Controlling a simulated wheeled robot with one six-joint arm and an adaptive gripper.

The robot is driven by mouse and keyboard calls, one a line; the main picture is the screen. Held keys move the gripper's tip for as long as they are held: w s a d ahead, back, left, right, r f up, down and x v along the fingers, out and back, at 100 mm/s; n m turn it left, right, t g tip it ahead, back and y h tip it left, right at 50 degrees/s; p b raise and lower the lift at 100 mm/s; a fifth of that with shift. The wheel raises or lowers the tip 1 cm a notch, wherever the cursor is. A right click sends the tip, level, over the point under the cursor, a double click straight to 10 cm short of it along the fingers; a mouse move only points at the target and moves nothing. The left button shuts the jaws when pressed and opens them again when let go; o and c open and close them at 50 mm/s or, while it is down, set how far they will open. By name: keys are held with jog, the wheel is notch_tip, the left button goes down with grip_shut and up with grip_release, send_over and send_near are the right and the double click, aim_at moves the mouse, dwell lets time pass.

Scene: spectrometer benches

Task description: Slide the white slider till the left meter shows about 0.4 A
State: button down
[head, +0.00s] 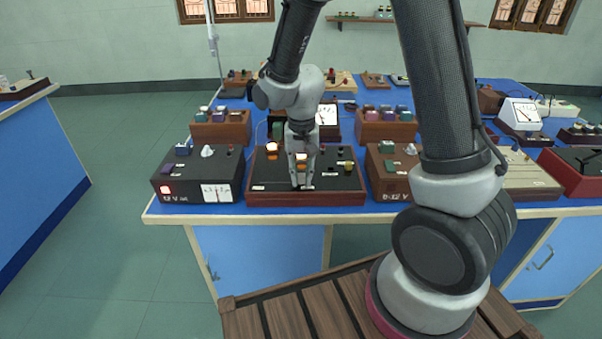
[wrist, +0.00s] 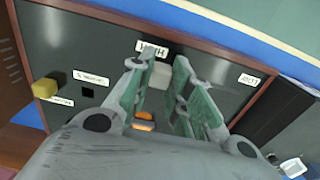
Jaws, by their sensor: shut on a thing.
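The white slider (wrist: 160,75) sits on a dark panel (wrist: 100,35) in the wrist view, near a label with upside-down writing. My gripper (wrist: 163,80) is shut on it, with a green-padded finger on each side. In the head view my gripper (head: 300,183) points down onto the wooden-edged box (head: 305,199) at the front of the bench, and the arm hides part of the panel. A meter (head: 216,193) is on the dark box to the left; another white-faced meter (head: 327,114) stands behind my gripper. Their readings are too small to tell.
A glowing lamp (head: 272,147) and a yellow knob (wrist: 45,89) are on the same panel. A brown supply box (head: 386,178) stands close on the right. Several instruments fill the blue bench behind. The floor at left is clear.

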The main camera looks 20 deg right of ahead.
aim_at(303, 175)
jog(key=shift+d, duration=0.2)
jog(key=c, duration=1.3)
grip_release()
notch_tip(303, 175, up, 12)
